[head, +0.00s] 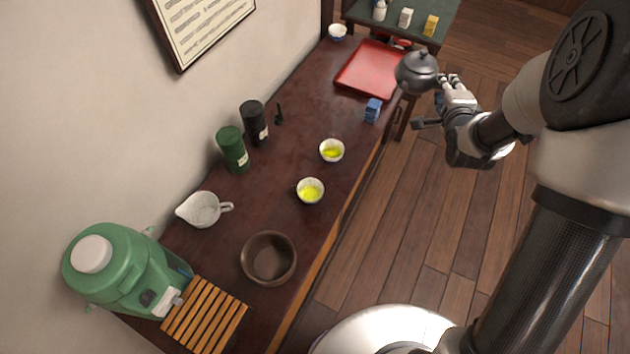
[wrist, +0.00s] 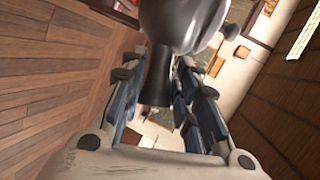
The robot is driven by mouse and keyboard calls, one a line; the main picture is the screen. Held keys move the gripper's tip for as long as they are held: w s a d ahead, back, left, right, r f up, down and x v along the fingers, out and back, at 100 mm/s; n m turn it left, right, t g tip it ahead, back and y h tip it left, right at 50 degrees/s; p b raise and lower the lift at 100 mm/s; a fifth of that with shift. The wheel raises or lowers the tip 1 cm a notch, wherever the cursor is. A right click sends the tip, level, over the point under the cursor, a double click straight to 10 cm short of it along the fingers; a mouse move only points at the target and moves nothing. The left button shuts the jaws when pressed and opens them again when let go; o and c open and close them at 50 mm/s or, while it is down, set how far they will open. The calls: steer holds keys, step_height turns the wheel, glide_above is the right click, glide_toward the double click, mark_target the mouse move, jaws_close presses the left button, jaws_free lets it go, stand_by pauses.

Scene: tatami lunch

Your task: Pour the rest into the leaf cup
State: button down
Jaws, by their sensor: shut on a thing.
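My gripper (head: 449,86) is shut on the side handle of a dark grey teapot (head: 416,73). It holds the teapot in the air off the counter's right edge, beside the red tray. In the wrist view the teapot's body (wrist: 185,22) is at the top and its dark handle (wrist: 158,78) lies between the fingers. Two small white cups hold yellow-green tea: a nearer cup (head: 311,199) and a farther cup (head: 332,157). A third small cup (head: 337,34), white and blue, stands at the counter's far end. I cannot make out a leaf pattern on any cup.
The red tray (head: 366,70) lies near the far end of the dark counter (head: 290,150). A blue item (head: 373,110) stands near it. Green (head: 232,150) and black (head: 254,123) canisters, a white pitcher (head: 201,209), a brown bowl (head: 268,259) and a green dispenser (head: 120,268) stand nearer.

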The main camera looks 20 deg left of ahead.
mark_target(412, 94)
steer(key=a+f+p, duration=0.1)
steer(key=a+f, duration=0.1)
steer(key=w+a+f+n+y+p, duration=0.1)
steer(key=a+f, duration=0.1)
steer(key=a, duration=0.1)
steer(key=w+a+f+n+g+y+p, duration=0.1)
steer(key=a+f, duration=0.1)
steer(key=shift+w+a+f, duration=0.15)
steer(key=shift+w+a, duration=0.05)
steer(key=s+a+f+n+g+y+p, duration=0.1)
steer(key=s+a+f+n+y+p, duration=0.1)
steer(key=a+f, duration=0.4)
steer(key=s+a+f+n+g+y+p, duration=0.1)
steer(key=s+a+f+n+y+p, duration=0.1)
steer(key=a+f, duration=0.4)
step_height(412, 94, down, 3)
steer(key=shift+s+a+f+g+y+p, duration=0.1)
steer(key=shift+s+a+g+y+p, duration=0.25)
steer(key=shift+s+p, duration=0.55)
steer(key=shift+s+d+b, duration=0.15)
steer(key=shift+s+b, duration=0.1)
steer(key=shift+b, duration=0.1)
